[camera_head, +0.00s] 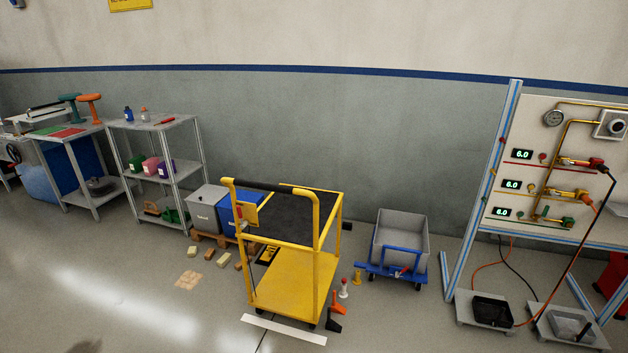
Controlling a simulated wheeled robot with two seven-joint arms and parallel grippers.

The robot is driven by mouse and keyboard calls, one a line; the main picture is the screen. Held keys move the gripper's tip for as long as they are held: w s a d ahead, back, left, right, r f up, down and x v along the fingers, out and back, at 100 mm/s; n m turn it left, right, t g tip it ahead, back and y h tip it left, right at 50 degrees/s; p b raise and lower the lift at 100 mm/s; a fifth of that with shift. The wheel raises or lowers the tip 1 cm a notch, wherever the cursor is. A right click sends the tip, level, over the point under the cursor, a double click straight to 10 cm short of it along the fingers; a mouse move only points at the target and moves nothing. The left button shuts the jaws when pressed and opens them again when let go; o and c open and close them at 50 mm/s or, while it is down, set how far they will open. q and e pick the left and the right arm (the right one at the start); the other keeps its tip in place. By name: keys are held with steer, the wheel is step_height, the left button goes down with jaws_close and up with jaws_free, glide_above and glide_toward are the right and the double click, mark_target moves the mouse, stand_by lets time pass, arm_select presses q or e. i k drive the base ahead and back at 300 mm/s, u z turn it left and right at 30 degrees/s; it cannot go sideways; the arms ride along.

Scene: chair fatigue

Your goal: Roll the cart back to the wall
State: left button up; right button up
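A yellow cart (292,283) with a black top panel and a dark push handle stands upright on the floor in the middle of the view. Its handle faces toward me and to the left. The grey wall (400,140) with a blue stripe is behind it, with floor between them. A low blue cart (395,270) holding a grey bin (400,239) stands close to the wall, right of the yellow cart. Neither of my grippers is in view.
A white strip (284,330) lies on the floor at the yellow cart's near side. Small blocks (222,260) lie left of it, and small orange and white items (336,306) stand right of it. A metal shelf (157,190) stands left; a gauge panel (550,165) stands right. The front-left floor is mostly clear.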

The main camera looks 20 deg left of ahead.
mark_target(297, 220)
steer(key=z, duration=0.45)
steer(key=i, duration=1.35)
steer(key=u, duration=0.8)
